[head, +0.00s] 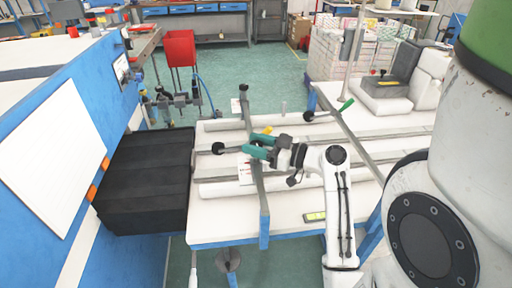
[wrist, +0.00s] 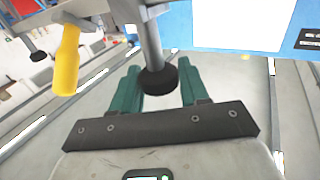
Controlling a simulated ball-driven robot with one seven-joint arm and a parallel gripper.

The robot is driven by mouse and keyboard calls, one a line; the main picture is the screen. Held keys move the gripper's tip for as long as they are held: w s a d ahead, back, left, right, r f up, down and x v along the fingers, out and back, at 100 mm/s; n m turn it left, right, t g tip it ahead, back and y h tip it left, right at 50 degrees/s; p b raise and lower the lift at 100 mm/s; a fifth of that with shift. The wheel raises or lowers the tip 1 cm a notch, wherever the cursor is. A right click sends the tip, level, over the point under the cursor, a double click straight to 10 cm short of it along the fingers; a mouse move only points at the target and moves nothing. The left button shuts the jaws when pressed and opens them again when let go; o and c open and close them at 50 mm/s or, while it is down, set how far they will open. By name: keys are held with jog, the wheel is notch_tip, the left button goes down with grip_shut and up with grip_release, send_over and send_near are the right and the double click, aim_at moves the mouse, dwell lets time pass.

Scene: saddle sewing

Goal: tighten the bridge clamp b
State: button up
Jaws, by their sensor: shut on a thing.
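My gripper (head: 251,146), with two green fingers, is at the near bridge clamp, whose grey bar (head: 264,210) lies across the white table. In the wrist view the fingers (wrist: 160,88) stand on both sides of a grey spindle with a black round end (wrist: 158,79). The exact contact is hard to see. A yellow handle (wrist: 67,60) is left of the fingers; it also shows in the head view (head: 267,130). A black knob (head: 218,148) sticks out left of the bar. No label tells which is b.
Long white rolls (head: 225,188) and rails lie on the table (head: 290,230). A black box (head: 146,180) and a blue bench side (head: 85,110) are at the left. A red bin (head: 179,48) stands behind.

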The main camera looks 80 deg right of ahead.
jog(key=shift+m+g+h, duration=0.4)
jog(key=shift+m+h, duration=0.7)
jog(key=shift+h, duration=0.5)
jog(key=shift+h+b, duration=0.3)
jog(key=o, duration=0.9)
jog(key=shift+o, duration=0.2)
